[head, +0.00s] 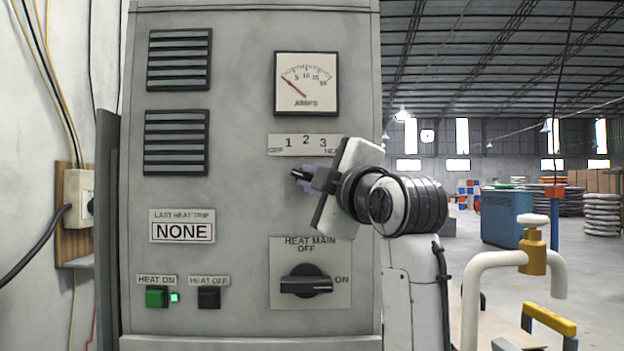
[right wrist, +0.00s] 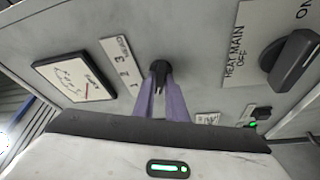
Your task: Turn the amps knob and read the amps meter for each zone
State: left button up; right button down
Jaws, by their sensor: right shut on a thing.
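The amps meter (head: 306,84) is a square white dial at the top of the grey panel (head: 240,190). Its needle lies at the low end, pointing up-left. The meter also shows in the right wrist view (right wrist: 72,78). A zone label (head: 304,144) with 1, 2 and 3 sits below the meter. My right gripper (head: 303,174) is just under this label, its purple fingers shut on the small black amps knob (right wrist: 160,67). In the head view the gripper mostly hides the knob, and I cannot tell which zone it points to. My left gripper is not in view.
The heat main switch (head: 306,281) sits below my right gripper, its handle horizontal. A green heat on button (head: 156,297) has a lit lamp beside it; the black heat off button (head: 209,298) is to its right. A white pipe with a brass valve (head: 532,252) stands at right.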

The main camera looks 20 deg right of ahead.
jog(key=shift+f, duration=0.1)
jog(key=shift+f+m+t, duration=0.1)
jog(key=shift+m+t, duration=0.2)
jog(key=shift+m, duration=0.8)
jog(key=shift+w+a+f+m+t+h, duration=0.1)
jog(key=shift+m+t+h, duration=0.4)
jog(key=shift+m, duration=0.9)
jog(key=shift+a+m+t+h, duration=0.1)
jog(key=shift+m+t+h, duration=0.1)
jog(key=shift+m+h, duration=0.9)
jog(key=shift+m, duration=0.6)
jog(key=c, duration=1.8)
grip_release()
jog(key=b+v, duration=0.1)
jog(key=v, duration=0.9)
jog(key=shift+s+b, duration=0.2)
jog(key=shift+b, duration=0.2)
